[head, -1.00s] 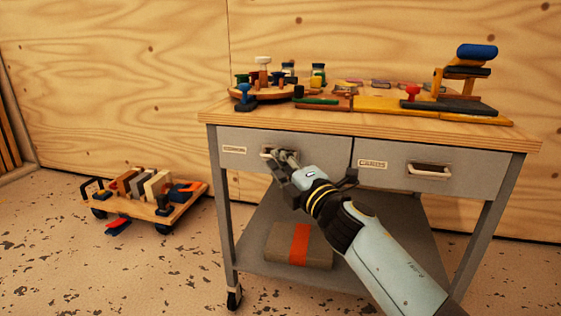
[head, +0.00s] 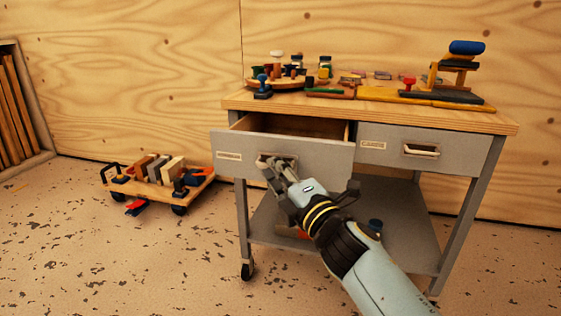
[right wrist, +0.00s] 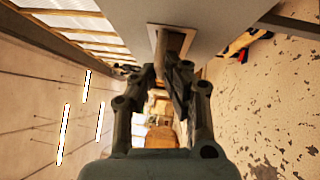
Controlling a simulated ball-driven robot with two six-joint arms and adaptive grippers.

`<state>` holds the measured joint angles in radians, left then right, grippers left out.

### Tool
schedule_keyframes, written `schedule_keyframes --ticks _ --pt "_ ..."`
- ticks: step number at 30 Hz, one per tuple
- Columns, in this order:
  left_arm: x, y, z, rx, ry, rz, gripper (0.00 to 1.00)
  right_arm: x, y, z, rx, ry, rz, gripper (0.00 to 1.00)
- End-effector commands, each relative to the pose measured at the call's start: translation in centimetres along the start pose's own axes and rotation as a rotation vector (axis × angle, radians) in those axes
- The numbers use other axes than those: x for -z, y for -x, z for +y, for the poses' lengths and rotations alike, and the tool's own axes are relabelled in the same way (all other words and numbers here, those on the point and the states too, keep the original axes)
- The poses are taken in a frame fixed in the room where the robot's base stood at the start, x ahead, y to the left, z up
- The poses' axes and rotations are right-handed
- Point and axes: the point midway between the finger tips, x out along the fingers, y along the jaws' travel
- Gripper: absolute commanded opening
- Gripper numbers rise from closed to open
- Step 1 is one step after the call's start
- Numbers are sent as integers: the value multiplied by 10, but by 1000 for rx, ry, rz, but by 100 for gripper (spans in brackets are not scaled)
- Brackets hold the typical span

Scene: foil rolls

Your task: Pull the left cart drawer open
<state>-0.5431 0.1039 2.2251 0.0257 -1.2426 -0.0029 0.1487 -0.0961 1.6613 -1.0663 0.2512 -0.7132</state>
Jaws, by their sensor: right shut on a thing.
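The left cart drawer (head: 225,148) is pulled partly out of the grey cart, and its wooden inside shows behind the front panel. The part of the inside in view looks empty. My right gripper (head: 268,164) is shut on the drawer's handle at the middle of the front. In the right wrist view the fingers (right wrist: 160,72) close around the handle (right wrist: 161,42) against the drawer front. The right cart drawer (head: 462,148) is closed, with a pale handle (head: 421,151). My left gripper is not in view.
The cart's wooden top (head: 370,112) holds a round stand (head: 275,82), stamps and a yellow board. A low wheeled trolley (head: 200,182) with several blocks stands on the floor at left. A wooden wall is behind. The floor at front left is clear.

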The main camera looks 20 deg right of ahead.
Motion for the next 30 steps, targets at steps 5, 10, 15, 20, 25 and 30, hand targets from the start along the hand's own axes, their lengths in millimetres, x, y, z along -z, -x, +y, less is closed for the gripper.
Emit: schedule_keyframes --ticks 5,10,15,20,25,30 --pt "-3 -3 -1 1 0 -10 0 4 5 0 2 -1 0 0" --pt "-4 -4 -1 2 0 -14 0 5 6 0 2 0 0 0" --pt "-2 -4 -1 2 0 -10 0 5 6 0 2 0 0 0" --pt "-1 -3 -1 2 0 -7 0 5 6 0 2 0 0 23" --pt "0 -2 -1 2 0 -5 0 5 5 1 1 0 0 32" --pt "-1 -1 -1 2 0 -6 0 5 6 1 1 0 0 32"
